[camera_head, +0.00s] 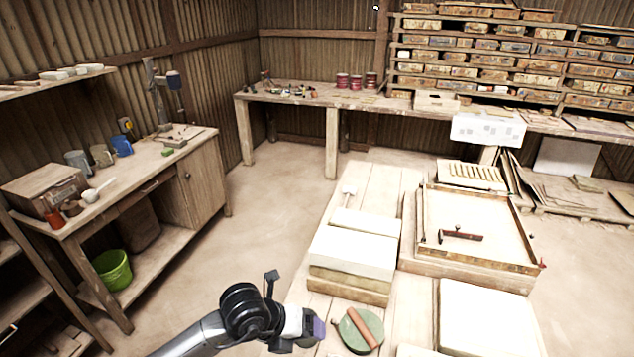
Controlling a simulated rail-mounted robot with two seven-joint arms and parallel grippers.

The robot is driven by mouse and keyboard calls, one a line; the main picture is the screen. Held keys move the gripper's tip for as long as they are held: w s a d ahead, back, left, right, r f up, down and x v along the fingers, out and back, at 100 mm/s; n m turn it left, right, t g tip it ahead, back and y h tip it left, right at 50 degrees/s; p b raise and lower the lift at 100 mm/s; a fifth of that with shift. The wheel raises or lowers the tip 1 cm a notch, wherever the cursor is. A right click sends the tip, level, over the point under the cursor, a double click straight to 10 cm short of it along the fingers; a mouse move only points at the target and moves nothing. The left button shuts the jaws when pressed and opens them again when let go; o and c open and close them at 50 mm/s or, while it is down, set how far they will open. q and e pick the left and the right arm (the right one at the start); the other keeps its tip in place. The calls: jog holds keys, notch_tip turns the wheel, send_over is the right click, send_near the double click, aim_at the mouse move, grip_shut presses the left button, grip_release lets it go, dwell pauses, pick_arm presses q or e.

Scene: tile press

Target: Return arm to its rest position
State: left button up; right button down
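My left arm comes in from the bottom left, with a grey link and a black joint. My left gripper (312,328) is at its end, low in the picture, over the near left edge of the wooden work table (375,185). It points right, toward a round green dish (348,330) with a reddish-brown roller or handle (362,327) across it. I cannot tell whether the gripper touches the dish, or whether its fingers are open or shut. My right arm and gripper are not in view.
A stack of pale slabs (352,253) stands behind the gripper. A wooden frame (535,268) holding a hammer (462,236) lies to the right, with a white slab (485,318) in front. A side bench (205,135) and a green bucket (113,269) are left, across open floor.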

pick_arm(q)
jog(key=d+r+m+t+h, duration=0.1)
jog(key=d+r+t+h, duration=0.15)
jog(key=r+h, duration=0.5)
jog(key=d+r+t+h, duration=0.2)
jog(key=d+r+h, duration=0.2)
jog(key=r, duration=0.7)
jog(key=w+a+r+n+t+y, duration=0.1)
jog(key=a+r+n+t+y, duration=1.05)
jog(key=r+n+t, duration=0.55)
jog(key=s+a+f+n+g+y, duration=0.2)
jog(key=a+f+n+g+y, duration=0.25)
jog(key=f+n, duration=0.5)
jog(key=s+a+f+n+g+y, duration=0.35)
jog(key=a+f+n+g, duration=0.25)
jog(key=f, duration=0.7)
jog(key=s+a+f+n+g+h, duration=0.15)
jog(key=s+f+g, duration=0.35)
jog(key=s+f, duration=0.95)
jog(key=s+a+f+n+g, duration=0.15)
jog(key=s+f+g, duration=0.35)
jog(key=s+f, duration=0.95)
notch_tip(320, 180, up, 25)
jog(key=p, duration=2.5)
jog(key=shift+w+r+p, duration=0.15)
jog(key=shift+w+p, duration=0.15)
jog(key=shift+w, duration=0.1)
